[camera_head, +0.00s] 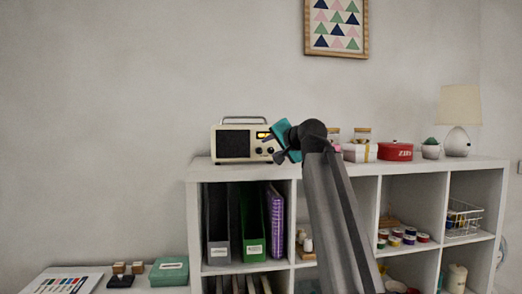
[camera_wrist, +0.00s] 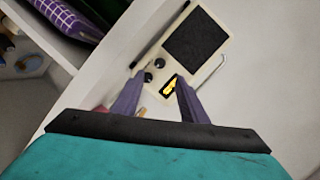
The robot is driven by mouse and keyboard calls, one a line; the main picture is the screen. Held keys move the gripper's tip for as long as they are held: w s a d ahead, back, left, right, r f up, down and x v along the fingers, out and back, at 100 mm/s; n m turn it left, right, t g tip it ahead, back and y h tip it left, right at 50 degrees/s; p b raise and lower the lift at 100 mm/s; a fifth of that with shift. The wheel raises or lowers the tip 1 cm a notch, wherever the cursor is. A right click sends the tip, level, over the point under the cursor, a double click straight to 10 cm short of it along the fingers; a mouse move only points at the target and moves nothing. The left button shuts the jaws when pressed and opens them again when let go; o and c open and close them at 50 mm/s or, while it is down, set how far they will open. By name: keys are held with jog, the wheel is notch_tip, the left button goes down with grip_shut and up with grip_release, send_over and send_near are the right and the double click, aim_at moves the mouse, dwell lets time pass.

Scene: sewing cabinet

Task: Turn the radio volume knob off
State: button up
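The cream radio (camera_head: 233,145) stands on top of the white shelf unit, with a dark speaker grille on its left. Its lit yellow display and dark knobs (camera_head: 258,151) are on its right part. My gripper (camera_head: 279,149) is at the radio's right end and hides part of it. In the wrist view the radio (camera_wrist: 222,70) appears rotated, with two dark knobs (camera_wrist: 148,77) near my left finger and the yellow display by the right finger. My gripper (camera_wrist: 161,80) is open, with nothing between the fingers. Contact with a knob cannot be told.
The white shelf unit (camera_head: 196,173) holds files, a purple notebook and paint pots. On its top to the right are jars, a white box, a red tin (camera_head: 396,152), a plant and a lamp (camera_head: 459,120). A low table with a green box (camera_head: 169,271) is at lower left.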

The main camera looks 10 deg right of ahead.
aim_at(259, 151)
jog(key=p+x, duration=0.2)
jog(key=x, duration=0.8)
jog(key=shift+w+a+p, duration=0.1)
jog(key=shift+w+p, duration=0.05)
jog(key=shift+p, duration=0.25)
grip_shut()
